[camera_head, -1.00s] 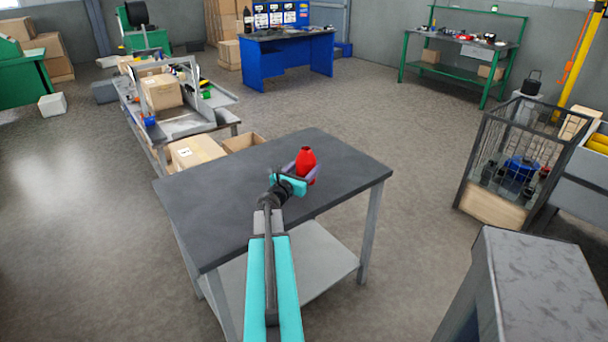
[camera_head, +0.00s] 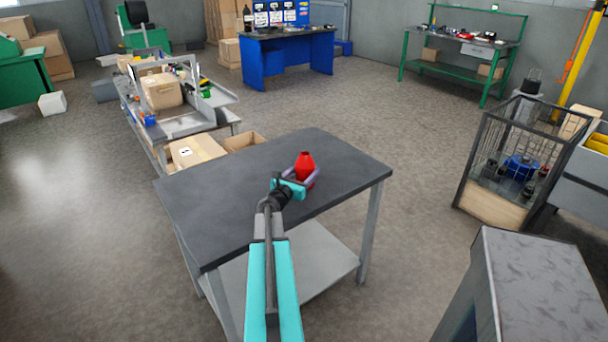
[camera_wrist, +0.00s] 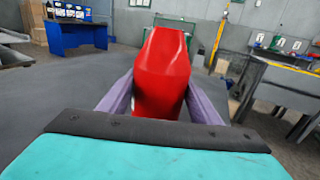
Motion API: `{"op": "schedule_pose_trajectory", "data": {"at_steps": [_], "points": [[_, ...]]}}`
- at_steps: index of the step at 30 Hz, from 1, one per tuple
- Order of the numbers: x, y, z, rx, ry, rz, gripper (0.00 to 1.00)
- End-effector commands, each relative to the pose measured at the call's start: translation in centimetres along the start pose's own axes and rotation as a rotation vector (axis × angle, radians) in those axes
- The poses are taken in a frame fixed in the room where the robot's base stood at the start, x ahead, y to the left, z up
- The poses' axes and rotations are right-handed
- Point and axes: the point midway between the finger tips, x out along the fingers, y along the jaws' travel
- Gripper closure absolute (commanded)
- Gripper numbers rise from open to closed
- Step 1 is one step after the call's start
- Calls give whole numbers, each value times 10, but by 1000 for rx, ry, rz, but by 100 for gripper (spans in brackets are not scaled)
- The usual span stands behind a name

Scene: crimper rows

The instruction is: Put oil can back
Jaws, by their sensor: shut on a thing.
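The oil can (camera_head: 305,164) is a small red container with a narrowed top. It is upright at the right part of the dark grey tabletop (camera_head: 215,202). My gripper (camera_head: 304,178) is shut on it, with one purple finger on each side. In the wrist view the red can (camera_wrist: 162,75) fills the middle between the fingers of my gripper (camera_wrist: 160,100). The can's base is hidden behind the gripper, so I cannot tell whether it touches the tabletop.
The rest of the tabletop is bare. Cardboard boxes (camera_head: 195,150) sit behind the table, near a grey workbench (camera_head: 190,122). A wire cage bin (camera_head: 487,205) and a grey block (camera_head: 530,290) stand to the right. A blue desk (camera_head: 290,60) is at the back.

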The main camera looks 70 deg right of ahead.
Motion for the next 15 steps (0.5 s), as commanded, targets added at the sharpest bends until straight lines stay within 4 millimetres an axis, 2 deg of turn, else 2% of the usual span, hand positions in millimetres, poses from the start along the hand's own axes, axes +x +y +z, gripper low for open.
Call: {"op": "schedule_pose_trajectory", "data": {"at_steps": [4, 15], "points": [[0, 0, -6, 0, 0, 0, 71], [0, 0, -9, 1, -1, 0, 71]]}}
